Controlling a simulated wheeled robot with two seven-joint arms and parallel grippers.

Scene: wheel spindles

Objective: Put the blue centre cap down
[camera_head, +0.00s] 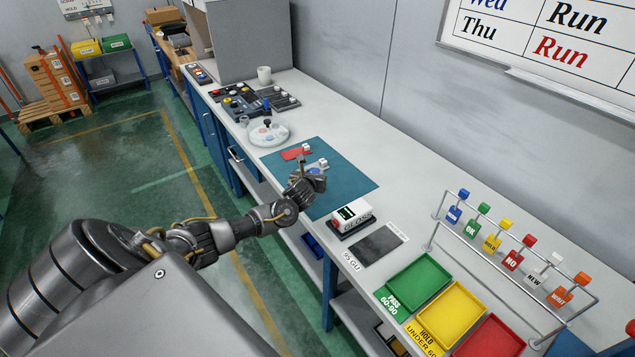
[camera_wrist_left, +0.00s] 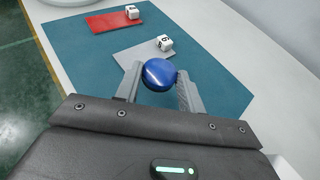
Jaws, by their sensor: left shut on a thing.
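My left gripper (camera_head: 309,180) is over the teal mat (camera_head: 352,185) on the long bench. In the left wrist view my left gripper (camera_wrist_left: 157,84) is shut on the round blue centre cap (camera_wrist_left: 158,72), which sits between the two grey fingertips with its glossy face showing. Its height above the mat is hard to tell. Just beyond the cap lies a grey card (camera_wrist_left: 137,57) with a white marked cube (camera_wrist_left: 165,43) on it. My right gripper is not in view.
A red card (camera_head: 291,154) with another white cube lies farther along the mat. A gloss meter (camera_head: 351,217), a dark plate and green, yellow and red trays stand nearer. A white round dish (camera_head: 268,136) is beyond the mat. The mat's right side is clear.

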